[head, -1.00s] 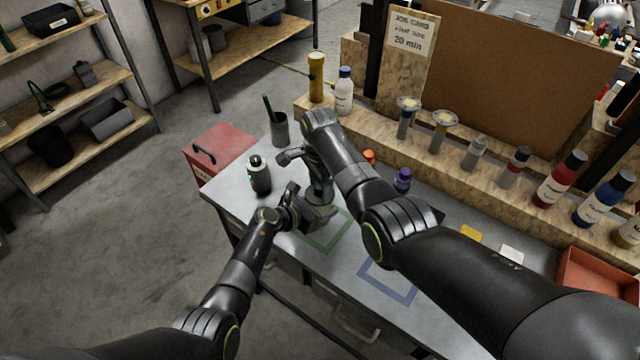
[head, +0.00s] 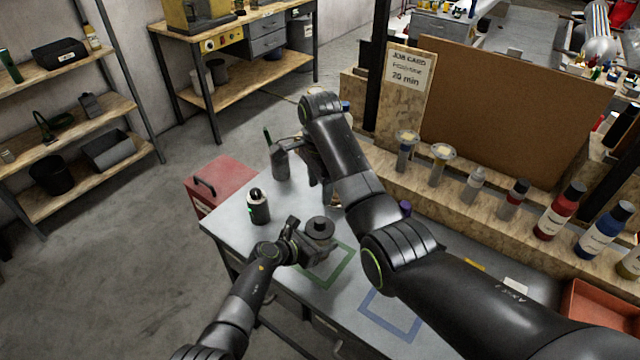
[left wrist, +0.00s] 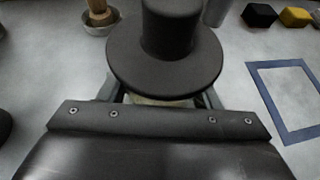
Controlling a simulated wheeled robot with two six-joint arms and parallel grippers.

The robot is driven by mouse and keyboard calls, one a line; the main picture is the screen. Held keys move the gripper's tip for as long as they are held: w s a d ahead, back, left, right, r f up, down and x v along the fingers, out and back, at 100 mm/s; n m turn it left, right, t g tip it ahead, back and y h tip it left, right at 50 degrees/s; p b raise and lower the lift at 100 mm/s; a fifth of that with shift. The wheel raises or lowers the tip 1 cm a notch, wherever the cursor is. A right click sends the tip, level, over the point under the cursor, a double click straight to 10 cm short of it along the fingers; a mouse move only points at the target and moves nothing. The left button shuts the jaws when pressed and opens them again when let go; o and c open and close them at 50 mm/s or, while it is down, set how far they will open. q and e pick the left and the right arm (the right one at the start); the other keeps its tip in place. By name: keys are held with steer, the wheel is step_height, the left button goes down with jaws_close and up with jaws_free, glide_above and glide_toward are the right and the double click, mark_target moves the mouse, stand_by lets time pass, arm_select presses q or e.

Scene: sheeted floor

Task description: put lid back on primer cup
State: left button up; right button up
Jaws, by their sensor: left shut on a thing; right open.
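My left gripper (head: 316,246) is shut on the primer cup, which is mostly hidden by the fingers and the lid. Only a pale strip of the cup (left wrist: 160,101) shows in the left wrist view. The dark round lid (head: 320,227) with its tall knob sits over the cup; it also shows large in the left wrist view (left wrist: 165,62). It looks about level, but I cannot tell whether it is fully seated. My right gripper (head: 326,180) is open, behind and above the lid and clear of it, partly hidden by my right arm.
A dark bottle (head: 258,207) stands at the table's left. Green (head: 341,268) and blue (head: 392,317) outlined squares mark the tabletop. A small bowl (left wrist: 100,29) holds a wooden-handled thing. A wooden ledge (head: 450,185) with several bottles runs along the back. A red bin (head: 590,305) is at right.

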arm_select(q)
steer(key=o, duration=1.4)
steer(key=shift+o, duration=0.2)
steer(key=shift+s+a+r, duration=0.3)
steer(key=shift+s+a, duration=0.05)
steer(key=shift+a, duration=0.1)
steer(key=p+v, duration=0.1)
steer(key=v, duration=0.3)
steer(key=shift+s+a+r, duration=0.15)
steer(key=shift+s+a, duration=0.05)
steer(key=b+v, duration=0.1)
steer(key=v, duration=1)
steer(key=shift+a, duration=0.15)
steer(key=shift+s, duration=0.15)
